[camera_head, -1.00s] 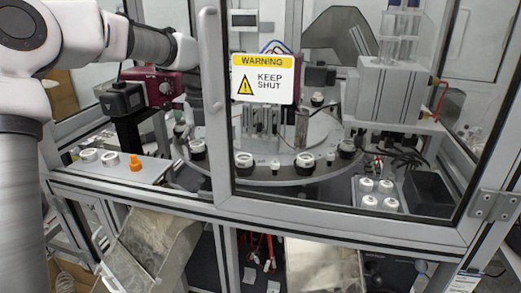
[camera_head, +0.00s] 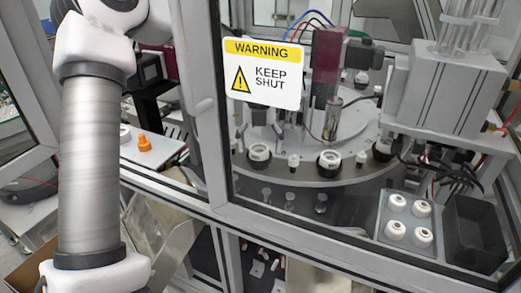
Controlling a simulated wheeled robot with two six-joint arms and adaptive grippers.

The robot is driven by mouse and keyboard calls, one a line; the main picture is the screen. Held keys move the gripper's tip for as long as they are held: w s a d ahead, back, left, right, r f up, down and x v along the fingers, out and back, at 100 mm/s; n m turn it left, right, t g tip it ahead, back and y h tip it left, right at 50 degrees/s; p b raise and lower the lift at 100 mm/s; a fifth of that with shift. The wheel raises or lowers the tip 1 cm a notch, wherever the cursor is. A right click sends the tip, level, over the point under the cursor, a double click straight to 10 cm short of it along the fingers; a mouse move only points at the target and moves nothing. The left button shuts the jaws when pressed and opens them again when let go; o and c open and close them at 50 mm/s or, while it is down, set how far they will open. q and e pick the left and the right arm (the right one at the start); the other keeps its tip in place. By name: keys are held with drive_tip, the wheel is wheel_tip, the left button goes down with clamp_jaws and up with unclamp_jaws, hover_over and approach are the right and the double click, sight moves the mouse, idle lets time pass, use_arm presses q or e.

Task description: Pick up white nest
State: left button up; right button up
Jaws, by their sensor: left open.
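A white ring-shaped part (camera_head: 125,133) shows at the edge of my arm, on the left ledge (camera_head: 160,157) beside an orange part (camera_head: 144,143). It looks like a white nest, and my arm covers part of it and that ledge. My left arm (camera_head: 90,160) stands upright across the left of the view and bends at the top toward the door frame. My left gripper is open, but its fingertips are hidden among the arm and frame. My right gripper is out of view.
A framed clear door with a warning sign (camera_head: 264,75) stands in front of the cell. Behind it is a round turntable (camera_head: 300,175) with white rings in dark holders. A tray (camera_head: 377,235) with several white caps sits beside an empty-looking black bin (camera_head: 472,235).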

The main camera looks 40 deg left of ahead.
use_arm(q)
drive_tip(key=shift+w, duration=0.1)
drive_tip(key=shift+s+d+r, duration=0.1)
drive_tip(key=shift+s+d, duration=0.05)
drive_tip(key=shift+s, duration=0.05)
drive_tip(key=shift+c, duration=1)
drive_tip(key=shift+s+r, duration=0.2)
drive_tip(key=shift+s, duration=0.15)
drive_tip(key=c, duration=1)
drive_tip(key=shift+w+f, duration=0.1)
drive_tip(key=shift+c, duration=0.3)
